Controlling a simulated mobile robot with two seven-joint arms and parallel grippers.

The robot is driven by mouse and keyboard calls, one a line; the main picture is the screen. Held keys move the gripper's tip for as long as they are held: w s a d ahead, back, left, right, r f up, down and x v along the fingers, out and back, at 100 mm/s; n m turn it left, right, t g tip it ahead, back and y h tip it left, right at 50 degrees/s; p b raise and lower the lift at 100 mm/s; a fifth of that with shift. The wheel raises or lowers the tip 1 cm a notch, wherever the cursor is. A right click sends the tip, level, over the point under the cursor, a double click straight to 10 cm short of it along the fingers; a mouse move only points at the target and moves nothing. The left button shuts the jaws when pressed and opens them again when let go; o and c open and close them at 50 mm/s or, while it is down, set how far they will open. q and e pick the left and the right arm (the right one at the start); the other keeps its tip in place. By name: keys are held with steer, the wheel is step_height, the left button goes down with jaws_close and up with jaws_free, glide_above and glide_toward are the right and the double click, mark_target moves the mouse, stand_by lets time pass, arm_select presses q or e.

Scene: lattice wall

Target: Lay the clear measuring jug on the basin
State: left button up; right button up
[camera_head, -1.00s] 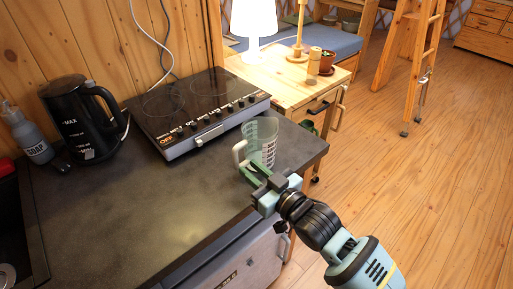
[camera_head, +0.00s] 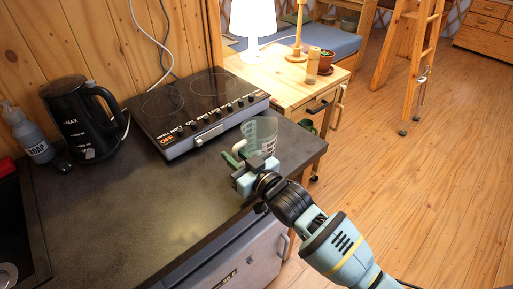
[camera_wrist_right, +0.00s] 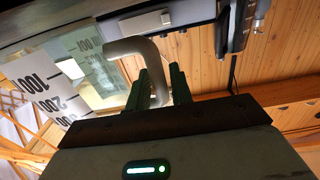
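The clear measuring jug (camera_head: 263,132) stands upright on the dark counter, near its right end. It has printed markings and a pale handle on its left. My right gripper (camera_head: 234,157) is at the handle side of the jug. In the right wrist view, its two green fingers (camera_wrist_right: 160,72) are apart, with the jug's handle (camera_wrist_right: 133,45) running down between them. I cannot tell whether they touch it. The jug's marked wall (camera_wrist_right: 62,75) shows at the left there. A black sink basin (camera_head: 36,235) is at the far left, partly cut off. My left gripper is not in view.
A hob (camera_head: 195,108) lies on the counter behind the jug. A black kettle (camera_head: 82,118) and a soap bottle (camera_head: 33,138) stand by the wall at the left. The counter between basin and jug is clear. A wooden side table (camera_head: 290,85) with a lamp stands beyond.

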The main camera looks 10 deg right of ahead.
mark_target(236, 150)
jaws_close()
steer(key=shift+r, duration=0.1)
steer(key=shift+r, duration=0.45)
steer(key=r, duration=0.2)
steer(key=shift+s+d+r, duration=0.15)
steer(key=shift+s+r, duration=0.15)
steer(key=s+a+r+v, duration=0.1)
steer(key=a+v, duration=0.1)
steer(key=v, duration=1.3)
steer(key=shift+s+r, duration=0.25)
steer(key=shift+s, duration=0.05)
steer(key=shift+d, duration=0.1)
